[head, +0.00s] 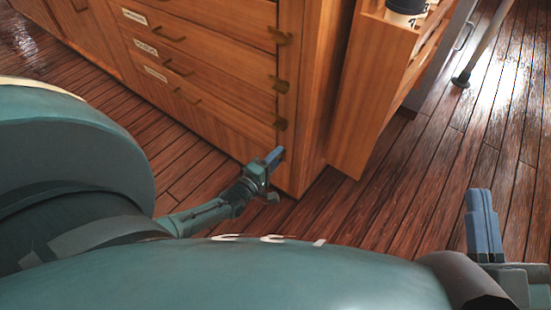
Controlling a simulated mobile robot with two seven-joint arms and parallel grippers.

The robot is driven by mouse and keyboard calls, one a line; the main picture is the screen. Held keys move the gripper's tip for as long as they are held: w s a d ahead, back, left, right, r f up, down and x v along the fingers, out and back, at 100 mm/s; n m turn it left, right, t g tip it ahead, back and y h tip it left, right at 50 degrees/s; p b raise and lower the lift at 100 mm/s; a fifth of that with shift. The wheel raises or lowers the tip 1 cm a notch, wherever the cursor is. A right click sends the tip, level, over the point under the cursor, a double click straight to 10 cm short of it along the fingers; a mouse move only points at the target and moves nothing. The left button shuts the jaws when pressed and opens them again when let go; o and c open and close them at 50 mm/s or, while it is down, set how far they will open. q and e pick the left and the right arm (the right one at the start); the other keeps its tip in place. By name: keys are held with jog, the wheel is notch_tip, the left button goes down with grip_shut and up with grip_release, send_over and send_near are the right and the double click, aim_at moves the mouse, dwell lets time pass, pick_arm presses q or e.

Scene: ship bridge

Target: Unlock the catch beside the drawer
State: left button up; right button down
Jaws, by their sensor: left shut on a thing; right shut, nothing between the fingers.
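The wooden cabinet has a stack of drawers (215,85) with labels and brass handles. Brass catches sit on the stile at their right side: an upper one (280,36), a middle one (279,84) and a lower one (280,123). My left gripper (274,157) is at the cabinet's right front corner, just below the lower visible catch. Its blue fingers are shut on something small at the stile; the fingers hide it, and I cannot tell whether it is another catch. My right gripper (484,225) is shut and empty above the floor at the far right.
A wooden side unit (375,85) with a cup-like item (406,10) on top juts out right of the cabinet. A metal post (483,45) stands farther right. The plank floor (410,195) between the cabinet and my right gripper is clear.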

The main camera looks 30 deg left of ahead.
pick_arm(q)
jog(key=shift+n, duration=0.3)
pick_arm(e)
jog(key=shift+r, duration=0.15)
pick_arm(q)
jog(key=o, duration=1)
jog(key=shift+s+a+p, duration=0.15)
jog(key=shift+s+p, duration=0.45)
jog(key=shift+s, duration=1.6)
jog(key=shift+s+a+p, duration=0.2)
jog(key=shift+s+p, duration=0.4)
jog(key=shift+s, duration=1.55)
jog(key=shift+s+a+p, duration=0.15)
jog(key=shift+s+p, duration=0.45)
jog(key=shift+s, duration=1.6)
pick_arm(e)
jog(key=shift+s+f+m+g+h, duration=0.2)
jog(key=shift+f+g+h, duration=0.05)
jog(key=shift+f+h, duration=0.25)
jog(key=shift+s+f+m+g+h, duration=0.15)
jog(key=shift+f+m+g+h, duration=0.1)
jog(key=shift+f+h, duration=0.25)
